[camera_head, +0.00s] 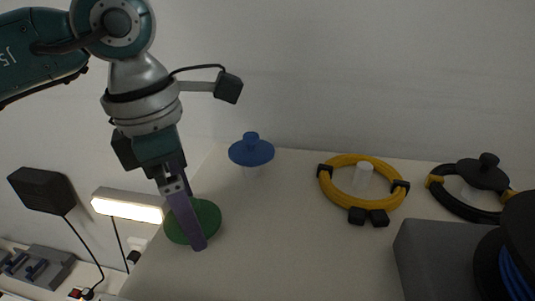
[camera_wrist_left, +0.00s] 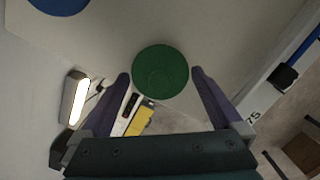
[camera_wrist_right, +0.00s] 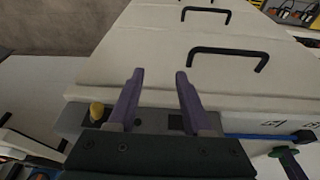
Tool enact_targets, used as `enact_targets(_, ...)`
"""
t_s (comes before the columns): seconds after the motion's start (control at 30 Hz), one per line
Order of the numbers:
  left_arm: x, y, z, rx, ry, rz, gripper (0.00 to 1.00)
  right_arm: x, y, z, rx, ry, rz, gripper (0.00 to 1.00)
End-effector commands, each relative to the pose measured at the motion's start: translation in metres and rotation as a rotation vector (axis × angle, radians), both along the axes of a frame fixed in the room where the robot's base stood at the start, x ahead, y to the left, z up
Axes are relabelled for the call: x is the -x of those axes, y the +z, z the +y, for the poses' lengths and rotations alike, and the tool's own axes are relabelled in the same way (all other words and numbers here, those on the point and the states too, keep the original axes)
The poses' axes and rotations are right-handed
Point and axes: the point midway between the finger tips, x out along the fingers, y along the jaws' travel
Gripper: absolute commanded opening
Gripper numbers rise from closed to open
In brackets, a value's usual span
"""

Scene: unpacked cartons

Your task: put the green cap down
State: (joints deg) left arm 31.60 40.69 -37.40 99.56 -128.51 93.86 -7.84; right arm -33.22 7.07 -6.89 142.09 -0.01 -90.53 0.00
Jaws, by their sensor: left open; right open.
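The green cap (camera_head: 207,217) is a round disc at the left edge of the pale table top. My left gripper (camera_head: 193,236) comes down over it from above, and a purple finger hides part of it. In the left wrist view the green cap (camera_wrist_left: 160,71) shows whole between the two fingertips, with a gap on each side. That gripper (camera_wrist_left: 160,77) is open. I cannot tell whether the cap rests on something. My right gripper (camera_wrist_right: 160,75) is open and empty; it shows only in the right wrist view, over a pale surface with black handles.
A blue cap (camera_head: 251,153) sits on a peg behind. A yellow cable coil (camera_head: 338,197) lies around a white peg (camera_head: 363,174). A black coil with a black cap (camera_head: 483,175), a grey box (camera_head: 435,262) and a black spool (camera_head: 522,225) stand right. The table's middle front is clear.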

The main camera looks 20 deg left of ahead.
Motion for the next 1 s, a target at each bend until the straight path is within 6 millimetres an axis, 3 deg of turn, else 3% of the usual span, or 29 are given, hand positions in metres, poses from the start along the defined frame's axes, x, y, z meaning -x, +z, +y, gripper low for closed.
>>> enact_targets(0.17,0.000,0.023,0.002,-0.001,0.000,-0.005,1.00,0.000,0.009,0.000,0.000,0.000,0.000,0.50)
enact_targets(0.4,0.005,0.078,0.006,-0.002,0.001,-0.006,1.00,0.000,0.021,0.000,0.000,0.000,0.001,0.50)
enact_targets(0.6,0.009,0.111,0.009,0.001,0.000,-0.004,1.00,0.000,0.027,0.000,0.000,0.000,0.000,0.50)
enact_targets(1.0,0.011,0.121,0.009,0.001,0.000,0.001,1.00,0.000,0.028,0.001,-0.004,-0.003,0.001,0.50)
